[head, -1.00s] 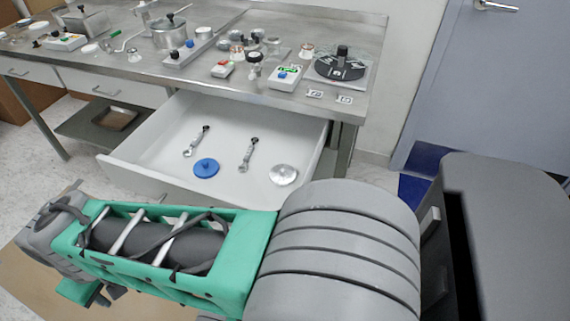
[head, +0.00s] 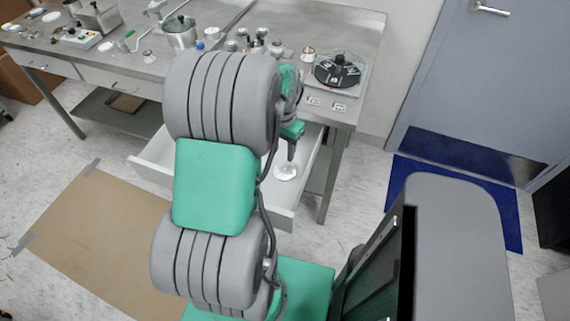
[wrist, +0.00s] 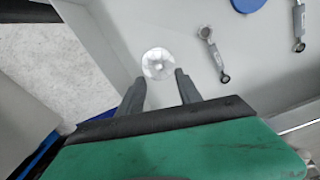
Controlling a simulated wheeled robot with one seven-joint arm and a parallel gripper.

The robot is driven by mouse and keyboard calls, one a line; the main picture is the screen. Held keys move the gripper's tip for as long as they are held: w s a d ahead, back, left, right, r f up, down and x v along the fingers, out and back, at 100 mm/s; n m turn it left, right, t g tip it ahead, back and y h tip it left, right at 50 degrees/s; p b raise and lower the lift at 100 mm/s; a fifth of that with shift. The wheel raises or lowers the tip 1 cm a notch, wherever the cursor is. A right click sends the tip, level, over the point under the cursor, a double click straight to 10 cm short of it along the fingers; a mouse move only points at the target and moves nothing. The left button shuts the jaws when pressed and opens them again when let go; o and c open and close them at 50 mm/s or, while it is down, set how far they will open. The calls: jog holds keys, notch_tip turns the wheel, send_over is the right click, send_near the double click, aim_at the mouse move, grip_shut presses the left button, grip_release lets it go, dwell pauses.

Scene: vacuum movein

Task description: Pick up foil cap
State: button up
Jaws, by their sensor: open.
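The foil cap is a shiny silver disc (wrist: 158,64) lying flat on the white drawer floor in the wrist view. It also shows in the head view (head: 286,172), near the drawer's right front corner. My gripper (wrist: 160,82) is open, its two dark fingers pointing toward the cap, one to each side of its near edge. Nothing is held. How high the fingertips are above the cap I cannot tell. In the head view my arm hides most of the drawer, and my gripper's fingers (head: 291,150) show just above the cap.
The open drawer (head: 150,172) has raised walls around the cap. In the wrist view a blue disc (wrist: 247,4) and two wrench-like tools (wrist: 213,54) (wrist: 298,25) lie to the right. The cluttered metal table (head: 130,60) stands above the drawer.

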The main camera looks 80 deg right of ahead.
aim_at(285, 167)
jog(key=f, duration=0.8)
jog(key=shift+s+d+p, duration=0.2)
jog(key=shift+s+p, duration=0.1)
jog(key=shift+p, duration=0.05)
jog(key=shift+c, duration=0.5)
grip_shut()
